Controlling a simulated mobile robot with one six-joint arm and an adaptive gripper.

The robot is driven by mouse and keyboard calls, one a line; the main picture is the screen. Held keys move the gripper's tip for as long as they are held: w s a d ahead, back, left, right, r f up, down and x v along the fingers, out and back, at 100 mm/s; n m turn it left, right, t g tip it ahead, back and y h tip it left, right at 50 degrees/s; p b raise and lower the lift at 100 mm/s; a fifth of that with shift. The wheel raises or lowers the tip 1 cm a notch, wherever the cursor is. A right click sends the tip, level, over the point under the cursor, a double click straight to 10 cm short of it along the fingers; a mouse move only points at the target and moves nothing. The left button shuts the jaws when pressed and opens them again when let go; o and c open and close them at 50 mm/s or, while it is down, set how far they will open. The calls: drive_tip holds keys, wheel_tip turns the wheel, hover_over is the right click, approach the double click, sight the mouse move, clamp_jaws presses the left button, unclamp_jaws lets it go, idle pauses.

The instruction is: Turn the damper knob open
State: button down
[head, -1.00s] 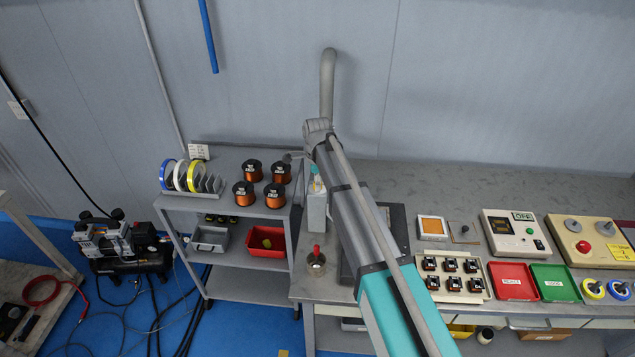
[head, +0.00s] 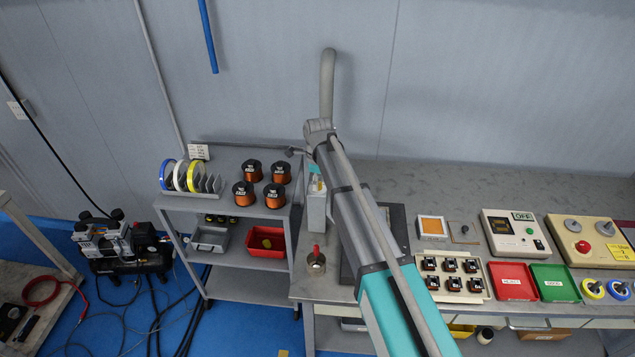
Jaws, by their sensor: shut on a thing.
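My arm reaches from the lower right up to the left, over the bench, and ends at a grey wrist joint (head: 319,130). My gripper cannot be made out; the arm and wrist cover that spot. A grey duct pipe (head: 327,80) with a bent top rises against the wall just behind the wrist. I cannot make out the damper knob or its angle; the wrist and arm hide the lower pipe. A small dark grey piece (head: 291,151) shows left of the wrist, too small to identify.
A light grey container (head: 317,212) and a red-topped holder (head: 316,260) stand close left of my arm. A shelf cart (head: 226,190) holds copper spools (head: 246,193). Right of the arm are coil trays, a red bin (head: 514,281), a green bin (head: 554,282) and control boxes (head: 515,233).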

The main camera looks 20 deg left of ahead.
drive_tip(key=shift+c, duration=1.7)
unclamp_jaws()
drive_tip(key=shift+n, duration=0.4)
